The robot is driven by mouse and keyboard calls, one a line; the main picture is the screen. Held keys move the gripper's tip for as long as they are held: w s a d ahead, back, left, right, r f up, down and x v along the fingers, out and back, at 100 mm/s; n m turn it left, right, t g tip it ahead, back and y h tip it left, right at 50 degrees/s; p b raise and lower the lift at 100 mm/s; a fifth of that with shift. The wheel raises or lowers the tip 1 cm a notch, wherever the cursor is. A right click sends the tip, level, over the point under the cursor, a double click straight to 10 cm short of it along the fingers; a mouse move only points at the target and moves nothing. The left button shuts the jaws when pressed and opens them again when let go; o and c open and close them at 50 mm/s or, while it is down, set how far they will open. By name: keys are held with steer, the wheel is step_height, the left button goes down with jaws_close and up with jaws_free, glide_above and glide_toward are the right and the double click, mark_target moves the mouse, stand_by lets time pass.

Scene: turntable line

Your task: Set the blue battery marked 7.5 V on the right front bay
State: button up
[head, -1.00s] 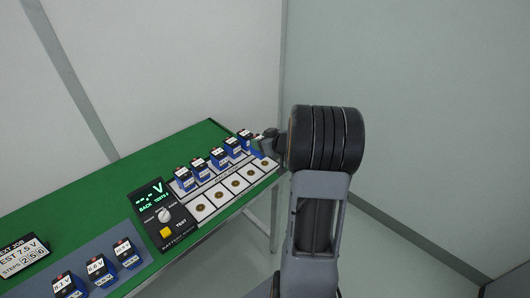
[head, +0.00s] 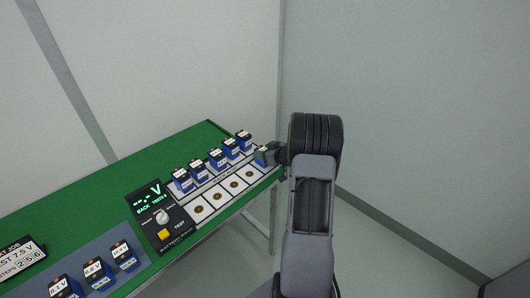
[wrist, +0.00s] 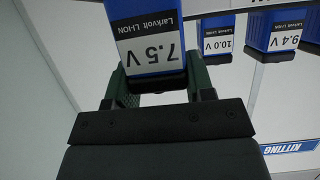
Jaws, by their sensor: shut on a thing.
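The blue battery marked 7.5 V (wrist: 150,45) is between the fingers of my gripper (wrist: 158,88) in the wrist view, its label upside down there. In the head view, my gripper (head: 271,154) is at the right end of the front row, shut on the battery (head: 261,157). The battery covers the right front bay, whose disc is hidden. I cannot tell whether its base touches the bay. The other front bays (head: 234,185) show bare discs.
Several blue batteries (head: 199,170) stand in the back row; the wrist view shows ones marked 10.0 V (wrist: 218,35) and 9.4 V (wrist: 285,35). A tester (head: 160,212) is left of the bays. More batteries (head: 95,273) stand at the front left, near a job sign (head: 20,256).

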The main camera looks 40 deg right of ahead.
steer(key=shift+f, duration=0.1)
steer(key=o, duration=1.1)
